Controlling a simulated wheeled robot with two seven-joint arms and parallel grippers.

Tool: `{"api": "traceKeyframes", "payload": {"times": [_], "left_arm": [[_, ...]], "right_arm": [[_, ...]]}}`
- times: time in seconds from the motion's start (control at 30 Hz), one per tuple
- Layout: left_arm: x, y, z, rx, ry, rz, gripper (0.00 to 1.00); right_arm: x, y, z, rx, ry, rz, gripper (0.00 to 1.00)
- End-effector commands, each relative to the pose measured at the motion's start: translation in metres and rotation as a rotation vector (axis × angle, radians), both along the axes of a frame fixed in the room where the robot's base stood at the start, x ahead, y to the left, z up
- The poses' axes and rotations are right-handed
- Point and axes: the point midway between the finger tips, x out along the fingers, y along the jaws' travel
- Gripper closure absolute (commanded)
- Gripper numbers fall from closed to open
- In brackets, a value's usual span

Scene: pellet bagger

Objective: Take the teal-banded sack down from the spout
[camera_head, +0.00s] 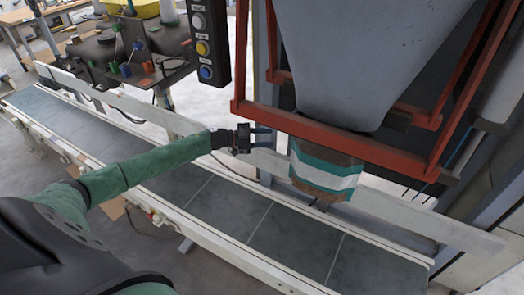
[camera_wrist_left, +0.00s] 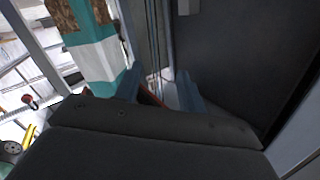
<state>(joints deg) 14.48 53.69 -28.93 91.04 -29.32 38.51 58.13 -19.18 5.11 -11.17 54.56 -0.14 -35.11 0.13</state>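The teal-banded sack (camera_head: 325,168), brown with teal and white bands, hangs upright under the grey hopper (camera_head: 370,60). Its top and the spout are hidden behind the red frame. My left gripper (camera_head: 266,139) is just left of the sack, fingers pointing towards it, with a small gap between. In the left wrist view the sack (camera_wrist_left: 97,58) stands at the upper left, beside the fingers rather than between them. The two bluish fingers (camera_wrist_left: 160,92) are apart with nothing held between them. My right gripper is not in view.
A red frame (camera_head: 335,138) crosses in front of the hopper just above the sack. A grey conveyor (camera_head: 220,205) with pale rails runs below the sack and is empty. A button panel (camera_head: 205,45) hangs above and left of my left gripper.

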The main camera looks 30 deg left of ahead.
Motion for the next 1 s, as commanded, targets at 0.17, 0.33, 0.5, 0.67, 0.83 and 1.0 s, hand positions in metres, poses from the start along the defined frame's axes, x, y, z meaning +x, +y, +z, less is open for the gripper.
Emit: {"api": "traceKeyframes", "payload": {"times": [0.17,0.33,0.5,0.67,0.83,1.0], "left_arm": [[-0.043,-0.020,0.003,-0.092,0.134,-0.247,0.60],[-0.070,-0.027,0.007,-0.156,0.258,-0.394,0.60],[-0.073,-0.029,0.008,-0.185,0.329,-0.407,0.60],[-0.069,-0.041,0.008,-0.189,0.336,-0.408,0.60],[-0.059,-0.068,0.008,-0.189,0.334,-0.407,0.60],[-0.048,-0.095,0.011,-0.188,0.334,-0.406,0.60]], "right_arm": [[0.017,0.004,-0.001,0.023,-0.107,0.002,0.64],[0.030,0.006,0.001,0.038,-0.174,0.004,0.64],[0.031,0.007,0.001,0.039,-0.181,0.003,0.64],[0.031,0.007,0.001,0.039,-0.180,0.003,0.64],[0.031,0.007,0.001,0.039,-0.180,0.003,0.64],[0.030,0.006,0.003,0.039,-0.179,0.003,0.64]]}}
